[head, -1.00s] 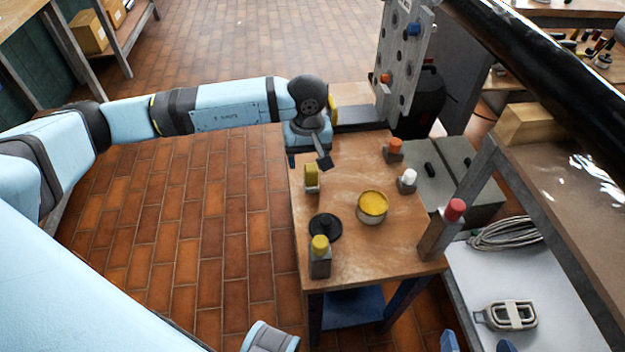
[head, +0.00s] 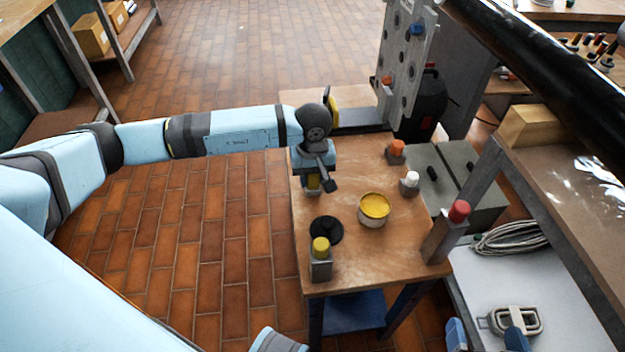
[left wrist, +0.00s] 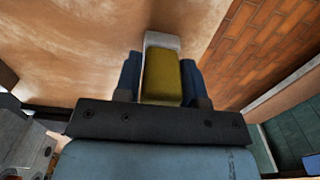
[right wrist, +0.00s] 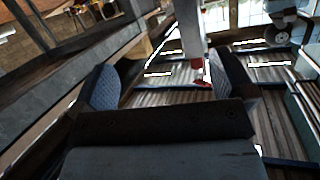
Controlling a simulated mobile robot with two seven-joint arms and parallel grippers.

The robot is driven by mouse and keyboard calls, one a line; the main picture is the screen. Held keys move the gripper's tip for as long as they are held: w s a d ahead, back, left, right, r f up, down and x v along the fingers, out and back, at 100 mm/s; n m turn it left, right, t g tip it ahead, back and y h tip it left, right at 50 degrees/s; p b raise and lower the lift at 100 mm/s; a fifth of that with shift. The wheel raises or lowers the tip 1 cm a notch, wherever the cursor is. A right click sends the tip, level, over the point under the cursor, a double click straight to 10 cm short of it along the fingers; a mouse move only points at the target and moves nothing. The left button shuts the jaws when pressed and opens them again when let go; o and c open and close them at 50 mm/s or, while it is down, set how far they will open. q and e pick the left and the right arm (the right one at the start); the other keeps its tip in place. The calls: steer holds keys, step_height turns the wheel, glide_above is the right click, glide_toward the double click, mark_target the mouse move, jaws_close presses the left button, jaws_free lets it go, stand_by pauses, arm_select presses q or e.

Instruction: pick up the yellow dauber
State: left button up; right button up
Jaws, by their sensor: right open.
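A yellow dauber (head: 313,184) stands in a pale holder at the left side of the small wooden table, mostly hidden in the head view by my left gripper (head: 314,185). In the left wrist view the yellow block (left wrist: 161,76) sits between the two blue fingers of my left gripper (left wrist: 162,82). The fingers are close against its sides; whether they grip it I cannot tell. A second yellow-topped piece (head: 321,248) stands in a grey holder near the table's front left corner. My right gripper (right wrist: 168,85) is open and empty, away from the table.
The wooden table (head: 385,255) also carries a yellow-filled tin (head: 374,208), a black disc (head: 327,229), and white (head: 410,181) and orange (head: 397,150) topped pieces. A red-topped piece (head: 459,211) stands at the right edge. A perforated metal plate (head: 405,60) rises behind.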

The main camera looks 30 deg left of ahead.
arm_select(q)
steer(key=c, duration=0.4)
steer(key=shift+r, duration=0.7)
step_height(320, 180, up, 19)
steer(key=p, duration=0.3)
steer(key=shift+f, duration=0.15)
arm_select(e)
steer(key=f, duration=0.1)
steer(key=s+d+f+g, duration=0.1)
steer(key=d+f+g+h, duration=0.1)
steer(key=shift+s+f, duration=0.3)
steer(key=shift+s, duration=0.1)
